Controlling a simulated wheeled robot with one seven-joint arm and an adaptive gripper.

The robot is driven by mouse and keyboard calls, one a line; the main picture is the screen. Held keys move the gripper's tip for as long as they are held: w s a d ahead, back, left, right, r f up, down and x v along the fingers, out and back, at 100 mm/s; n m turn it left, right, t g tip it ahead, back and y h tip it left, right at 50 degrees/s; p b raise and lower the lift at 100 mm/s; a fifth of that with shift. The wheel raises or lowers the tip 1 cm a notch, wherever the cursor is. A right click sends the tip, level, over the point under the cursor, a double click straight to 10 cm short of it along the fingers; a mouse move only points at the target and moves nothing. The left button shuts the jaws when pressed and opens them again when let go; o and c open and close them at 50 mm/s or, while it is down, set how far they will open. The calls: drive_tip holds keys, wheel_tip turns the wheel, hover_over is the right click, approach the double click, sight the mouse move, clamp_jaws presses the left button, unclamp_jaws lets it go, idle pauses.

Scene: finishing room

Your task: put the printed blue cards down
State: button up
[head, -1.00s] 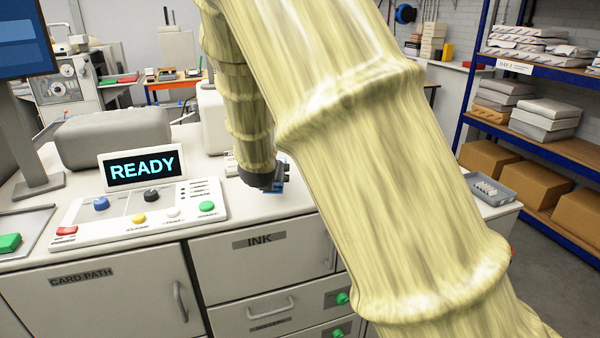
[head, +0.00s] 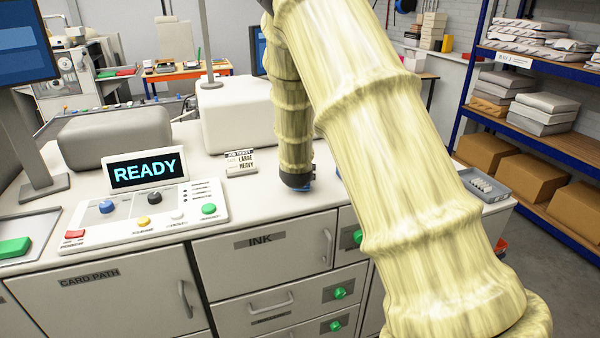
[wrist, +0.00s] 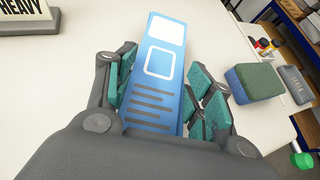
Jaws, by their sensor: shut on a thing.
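The printed blue cards (wrist: 158,92) show in the wrist view as a narrow blue face with white boxes at the far end and dark lines nearer me. They sit between the teal-padded fingers of my gripper (wrist: 163,72), which is shut on them. Whether the cards touch the white counter below them is unclear. In the head view my gripper (head: 298,182) is low over the counter, right of the job ticket, and my arm hides much of that area. Only a small blue patch shows there.
A job ticket sign (head: 239,163) reading "LARGE HEAVY" stands left of my gripper. A green and blue block (wrist: 254,83) is on the counter to the right in the wrist view. A grey tray (head: 484,186) sits at the counter's right end. The control panel (head: 150,217) lies left.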

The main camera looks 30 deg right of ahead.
drive_tip(key=shift+w+a+f, duration=0.1)
drive_tip(key=shift+f, duration=0.5)
drive_tip(key=shift+f, duration=0.25)
drive_tip(key=o, duration=1.2)
drive_tip(key=shift+c, duration=0.2)
drive_tip(key=shift+r, duration=0.15)
drive_tip(key=shift+r+p, duration=0.2)
drive_tip(key=shift+p, duration=0.2)
drive_tip(key=shift+s+a+b, duration=0.25)
drive_tip(key=shift+s+b, duration=0.1)
drive_tip(key=shift+b, duration=0.1)
drive_tip(key=b+v, duration=0.3)
drive_tip(key=v, duration=0.8)
drive_tip(key=shift+r+b, duration=0.2)
drive_tip(key=shift+b, duration=0.15)
